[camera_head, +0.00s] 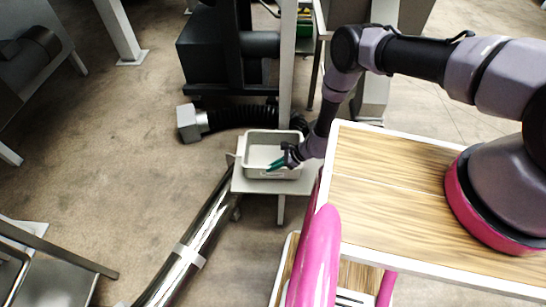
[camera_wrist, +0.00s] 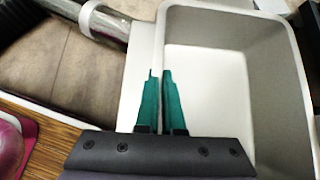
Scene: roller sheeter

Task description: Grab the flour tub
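The flour tub is a pale grey, open rectangular tub (camera_head: 262,137) on a small table. It looks empty inside. In the wrist view the tub (camera_wrist: 290,75) fills the right side, with its white floor showing. My gripper (camera_head: 273,165) is at the tub's near side in the head view. In the wrist view my gripper's green fingers (camera_wrist: 160,75) are close together, one outside and one inside the tub, with its thin wall between them. The lower part of that wall is hidden by the fingers.
The small grey table (camera_head: 244,183) holds the tub. A shiny metal pipe (camera_head: 195,250) runs along the floor at its left. A black hose (camera_head: 238,117) and a metal post (camera_head: 287,70) stand behind. My wooden-topped base is at right.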

